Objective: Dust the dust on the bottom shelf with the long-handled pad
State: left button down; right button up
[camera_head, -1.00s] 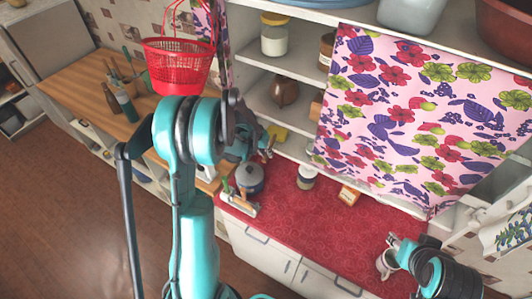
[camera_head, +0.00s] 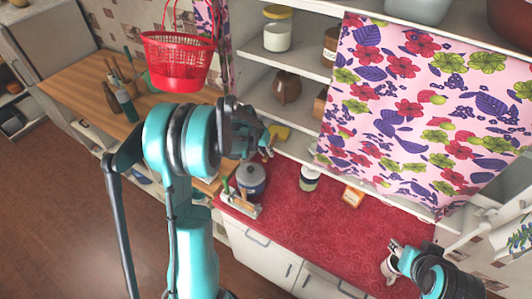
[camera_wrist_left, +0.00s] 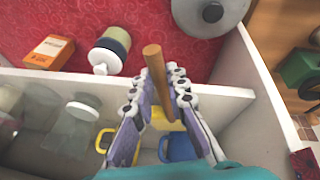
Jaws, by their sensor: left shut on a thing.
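My left gripper (camera_head: 266,142) is at the left end of the bottom shelf (camera_head: 299,148). In the left wrist view the left gripper (camera_wrist_left: 155,92) is shut on the wooden handle (camera_wrist_left: 153,62) of the long-handled pad. Yellow (camera_wrist_left: 168,117) shows between the fingers; I cannot tell whether it is the pad or something behind. In the head view a yellow patch (camera_head: 280,132) shows beside the gripper. I cannot make out any dust.
A floral curtain (camera_head: 420,110) hangs over the right shelves. A grey-lidded pot (camera_head: 251,180), a jar (camera_head: 309,178) and an orange box (camera_head: 352,196) stand on the red counter (camera_head: 300,220). In the wrist view a yellow mug (camera_wrist_left: 104,140) and a blue mug (camera_wrist_left: 181,147) stand near the fingers.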

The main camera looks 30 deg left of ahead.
pick_arm(q)
jog(key=shift+d+b, duration=0.2)
jog(key=shift+b, duration=0.1)
jog(key=shift+a+f+b, duration=0.1)
jog(key=shift+a+b, duration=0.4)
jog(key=shift+b, duration=0.4)
jog(key=shift+r+p, duration=0.45)
jog(key=shift+r, duration=0.4)
jog(key=s+a, duration=0.1)
jog(key=s, duration=1.3)
jog(key=shift+b, duration=0.4)
jog(key=shift+f, duration=0.1)
